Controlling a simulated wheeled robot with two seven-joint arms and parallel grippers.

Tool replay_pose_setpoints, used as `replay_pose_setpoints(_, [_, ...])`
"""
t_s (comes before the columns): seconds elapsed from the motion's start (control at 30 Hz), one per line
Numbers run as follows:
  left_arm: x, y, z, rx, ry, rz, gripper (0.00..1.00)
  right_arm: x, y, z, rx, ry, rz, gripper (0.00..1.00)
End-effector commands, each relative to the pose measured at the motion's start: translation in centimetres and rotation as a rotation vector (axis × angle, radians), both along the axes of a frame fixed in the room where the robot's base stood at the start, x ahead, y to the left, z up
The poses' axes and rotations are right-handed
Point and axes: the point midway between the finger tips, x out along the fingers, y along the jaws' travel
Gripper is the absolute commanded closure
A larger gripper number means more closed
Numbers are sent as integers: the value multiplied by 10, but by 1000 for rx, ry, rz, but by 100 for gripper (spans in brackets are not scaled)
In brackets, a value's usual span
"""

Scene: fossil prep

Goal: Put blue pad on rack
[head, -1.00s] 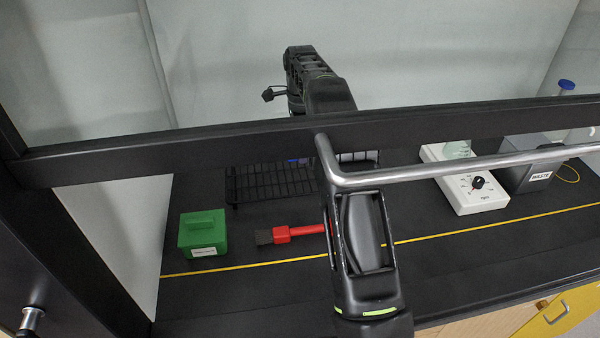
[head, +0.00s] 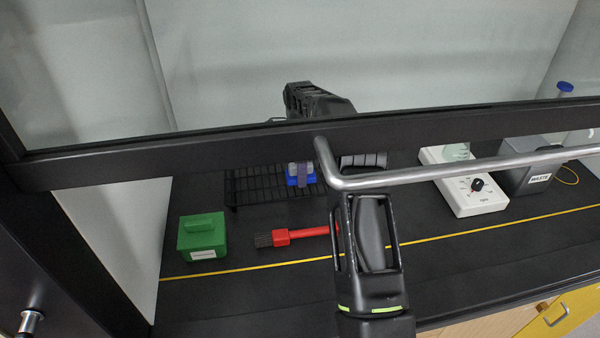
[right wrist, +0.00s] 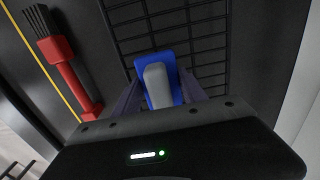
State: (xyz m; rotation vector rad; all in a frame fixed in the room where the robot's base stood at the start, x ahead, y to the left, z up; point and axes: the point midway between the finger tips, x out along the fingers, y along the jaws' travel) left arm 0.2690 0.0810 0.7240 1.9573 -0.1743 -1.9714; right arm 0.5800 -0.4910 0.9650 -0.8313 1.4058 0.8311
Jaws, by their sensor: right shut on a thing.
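The blue pad (head: 293,181) has a grey grip block on top. My right gripper (head: 302,171) is shut on this block, and the right wrist view shows the blue pad (right wrist: 148,64) with the block between the two fingers (right wrist: 158,92). The black wire rack (head: 262,188) stands at the back of the dark bench, and its grid (right wrist: 205,32) lies below the pad in the right wrist view. The pad is over the rack's right part; I cannot tell whether it touches the wires. My left gripper is not in view.
A dark sash frame (head: 230,142) and a metal bar (head: 450,168) cross in front. A red-handled brush (head: 290,236) and a green box (head: 202,236) lie nearer. A white dial device (head: 465,185) and grey waste bin (head: 525,178) stand at the right.

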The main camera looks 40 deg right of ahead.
Motion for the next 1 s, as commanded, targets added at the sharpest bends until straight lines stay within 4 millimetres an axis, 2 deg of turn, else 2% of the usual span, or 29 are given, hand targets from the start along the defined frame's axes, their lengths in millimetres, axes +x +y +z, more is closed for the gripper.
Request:
replay_pose_setpoints(0.1, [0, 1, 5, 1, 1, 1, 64, -1, -1, -10, 0, 1, -1, 95])
replay_pose_setpoints(0.37, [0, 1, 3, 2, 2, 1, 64, 0, -1, -12, 0, -1, -1, 95])
replay_pose_setpoints(0.87, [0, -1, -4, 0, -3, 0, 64, -1, 1, -28, 3, 5, 0, 95])
replay_pose_setpoints(0.9, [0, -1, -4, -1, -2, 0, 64, -2, 1, -29, 4, 7, 0, 50])
replay_pose_setpoints(1.0, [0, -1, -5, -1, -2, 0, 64, -3, 1, -30, 5, 9, -1, 42])
